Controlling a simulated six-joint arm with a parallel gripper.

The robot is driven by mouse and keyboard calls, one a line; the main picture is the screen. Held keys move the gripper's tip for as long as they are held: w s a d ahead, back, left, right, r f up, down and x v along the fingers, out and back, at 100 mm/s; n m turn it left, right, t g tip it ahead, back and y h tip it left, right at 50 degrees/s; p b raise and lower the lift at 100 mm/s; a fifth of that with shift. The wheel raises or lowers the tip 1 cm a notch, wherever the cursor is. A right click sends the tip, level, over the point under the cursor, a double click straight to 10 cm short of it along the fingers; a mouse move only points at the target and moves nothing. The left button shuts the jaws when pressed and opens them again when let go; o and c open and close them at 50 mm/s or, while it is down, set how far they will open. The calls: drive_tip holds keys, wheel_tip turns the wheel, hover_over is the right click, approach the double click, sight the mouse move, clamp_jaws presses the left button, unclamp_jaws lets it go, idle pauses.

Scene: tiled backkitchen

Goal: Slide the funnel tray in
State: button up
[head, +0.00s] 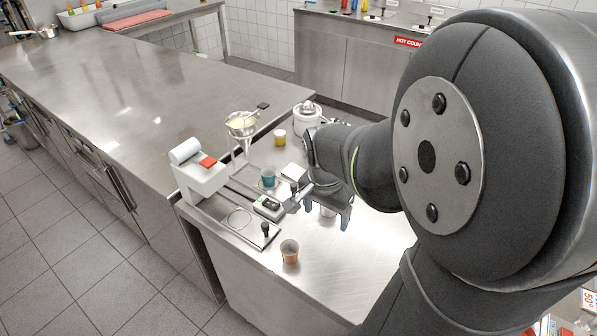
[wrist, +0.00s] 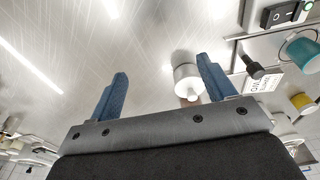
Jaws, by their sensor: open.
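In the head view a clear funnel (head: 241,124) with pale contents and a dark handle stands upright on a metal stand. A flat metal tray (head: 225,212) with a round ring and an upright black knob (head: 266,229) lies in front of the white machine. I cannot tell which part is the funnel tray. My gripper (head: 320,208) is open above the right part of the counter, apart from the funnel and this knob. The wrist view shows its blue fingers (wrist: 165,88) spread, with a pale round-topped object (wrist: 187,80) beyond them and a dark knob (wrist: 252,66) to the right.
A white machine (head: 201,180) with a red button stands left. A switch box (head: 268,205), teal cup (head: 267,179), yellow cup (head: 279,136), copper cup (head: 290,251) and white juicer (head: 307,115) stand around. The counter's front right is mostly bare.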

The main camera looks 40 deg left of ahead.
drive_tip(key=c, duration=0.3)
drive_tip(key=w+a+r+m, duration=0.1)
drive_tip(key=w+r, duration=0.1)
drive_tip(key=w+a+r+m+g, duration=0.1)
drive_tip(key=w+a+m, duration=0.1)
drive_tip(key=w+a+r+m+g+y, duration=0.1)
drive_tip(key=w+r, duration=0.1)
drive_tip(key=shift+a+r+m, duration=0.3)
drive_tip(key=shift+m, duration=0.1)
drive_tip(key=c, duration=0.5)
drive_tip(key=m+g+y, duration=0.2)
drive_tip(key=m+g, duration=0.1)
drive_tip(key=m, duration=0.1)
approach(294, 184)
drive_tip(key=x, duration=0.8)
drive_tip(key=shift+s+f, duration=0.2)
drive_tip(key=shift+f, duration=0.1)
clamp_jaws()
